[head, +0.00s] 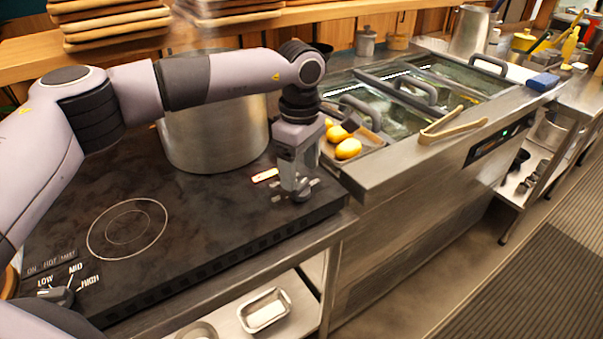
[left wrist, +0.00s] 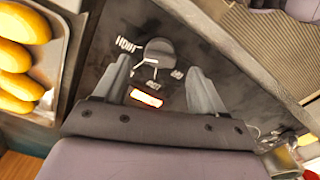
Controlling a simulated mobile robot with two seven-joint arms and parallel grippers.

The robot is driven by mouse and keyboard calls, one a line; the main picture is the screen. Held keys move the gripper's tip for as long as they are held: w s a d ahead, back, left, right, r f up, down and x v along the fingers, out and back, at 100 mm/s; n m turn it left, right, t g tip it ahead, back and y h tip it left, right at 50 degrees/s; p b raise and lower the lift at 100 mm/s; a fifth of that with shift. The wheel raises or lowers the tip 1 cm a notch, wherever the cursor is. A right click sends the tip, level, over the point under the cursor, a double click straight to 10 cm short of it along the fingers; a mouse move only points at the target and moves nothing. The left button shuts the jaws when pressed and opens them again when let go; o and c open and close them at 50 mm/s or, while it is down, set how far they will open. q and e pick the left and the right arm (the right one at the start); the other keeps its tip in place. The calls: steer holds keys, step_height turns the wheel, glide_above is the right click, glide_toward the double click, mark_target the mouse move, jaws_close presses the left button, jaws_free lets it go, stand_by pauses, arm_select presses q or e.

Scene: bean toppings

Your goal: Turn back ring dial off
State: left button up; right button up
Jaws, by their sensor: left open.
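My left gripper (head: 293,194) points down over the right end of the dark cooktop (head: 190,225), beside the large pot (head: 215,135). In the left wrist view, a round dark dial (left wrist: 159,51) shows between the open fingers of my left gripper (left wrist: 160,65), with pale lettering around it. I cannot tell whether the fingers touch it. A red-orange lit label (left wrist: 148,97) glows near this dial and also shows in the head view (head: 265,175). My left gripper hides the dial in the head view. The pot hides any ring under it. My right gripper is not in view.
A bare ring (head: 127,229) and another dial (head: 62,297) marked LOW, MID and HIGH are at the cooktop's left. A metal tray (head: 368,140) with yellow items lies close right of my left gripper. Wooden tongs (head: 453,126) lie on the steel counter.

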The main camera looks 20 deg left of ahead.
mark_target(301, 189)
arm_select(q)
steer(key=shift+f, duration=1.4)
steer(key=c, duration=1.1)
steer(key=shift+o, duration=0.2)
